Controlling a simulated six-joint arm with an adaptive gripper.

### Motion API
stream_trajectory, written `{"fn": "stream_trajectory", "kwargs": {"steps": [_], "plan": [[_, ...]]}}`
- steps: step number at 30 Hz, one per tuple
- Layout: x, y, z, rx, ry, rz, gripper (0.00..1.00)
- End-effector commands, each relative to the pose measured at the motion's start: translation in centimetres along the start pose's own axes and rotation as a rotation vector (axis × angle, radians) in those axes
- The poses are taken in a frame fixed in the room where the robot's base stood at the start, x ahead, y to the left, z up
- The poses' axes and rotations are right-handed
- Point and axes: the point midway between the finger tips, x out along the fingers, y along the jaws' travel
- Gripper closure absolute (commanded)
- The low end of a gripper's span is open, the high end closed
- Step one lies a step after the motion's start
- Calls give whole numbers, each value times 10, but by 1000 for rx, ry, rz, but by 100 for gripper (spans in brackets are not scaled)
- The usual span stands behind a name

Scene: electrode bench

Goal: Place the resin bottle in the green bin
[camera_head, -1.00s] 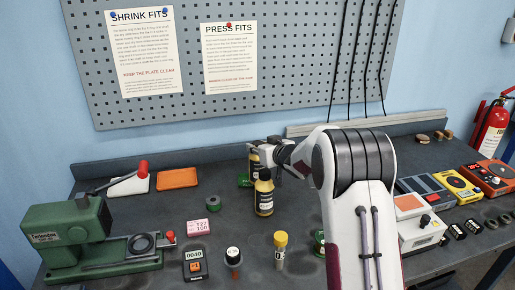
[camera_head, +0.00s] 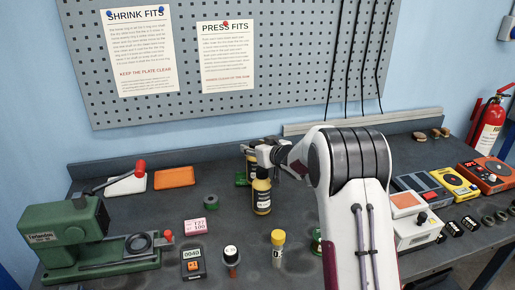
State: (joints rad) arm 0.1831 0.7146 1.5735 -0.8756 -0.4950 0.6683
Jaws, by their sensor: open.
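A yellow bottle with a black cap and dark label (camera_head: 261,195) stands upright on the bench near the middle. A second similar bottle (camera_head: 251,163) stands just behind it, partly hidden by the front bottle and my gripper. I cannot read which label says resin. My gripper (camera_head: 258,151) is open, beside the upper part of the rear bottle and above the front bottle's cap; contact cannot be told. A small green object (camera_head: 241,179) shows left of the bottles, partly hidden. Another green piece (camera_head: 317,240) shows beside my arm, mostly covered. I cannot tell which is the green bin.
A green press (camera_head: 75,235) with a red-knobbed lever stands at left. An orange tray (camera_head: 174,177) lies behind. Instruments (camera_head: 414,225) fill the right side.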

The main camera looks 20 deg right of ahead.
Motion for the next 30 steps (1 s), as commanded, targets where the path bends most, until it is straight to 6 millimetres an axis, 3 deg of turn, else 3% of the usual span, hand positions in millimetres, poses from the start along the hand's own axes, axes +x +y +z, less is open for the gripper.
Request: {"fn": "stream_trajectory", "kwargs": {"steps": [11, 30], "plan": [[-16, 1, -3, 0, 1, 1, 59], [-85, 0, -3, -1, 2, 0, 59]]}}
